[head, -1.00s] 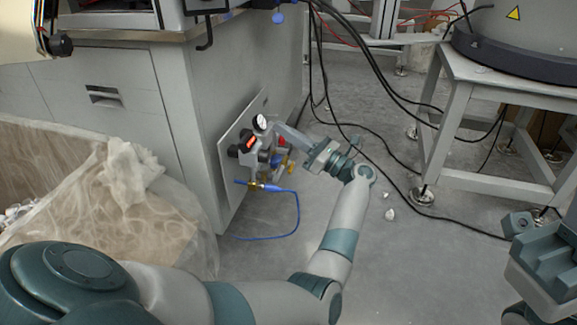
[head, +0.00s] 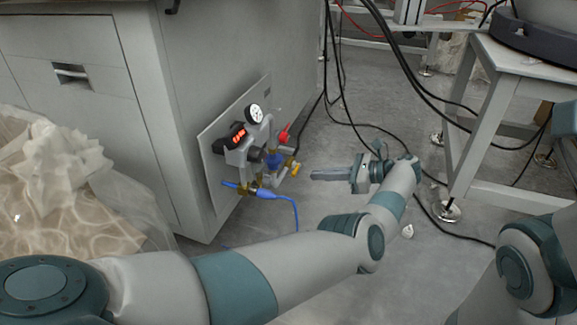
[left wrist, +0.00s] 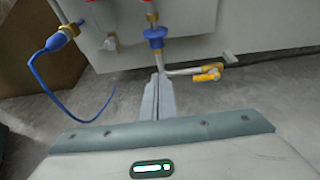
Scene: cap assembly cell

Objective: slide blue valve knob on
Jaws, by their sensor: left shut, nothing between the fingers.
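The blue valve knob (head: 273,161) is on the valve assembly at the panel, low on the cabinet's side. In the left wrist view the blue knob (left wrist: 155,36) sits around a pale stem at the top middle. My left gripper (head: 314,174) is shut and empty, to the right of the assembly and apart from the knob in the head view. Its closed fingers (left wrist: 159,80) show in the left wrist view, below the knob and close to the stem's lower end in the picture. My right arm shows at the right edge; its gripper is out of view.
The panel carries a gauge (head: 256,114), a red digital display (head: 238,135), a red handle (head: 285,133) and a yellow handle (head: 295,168). A blue hose (head: 284,198) hangs from it. Black cables and a metal stand (head: 480,130) are at the right. Floor between is mostly clear.

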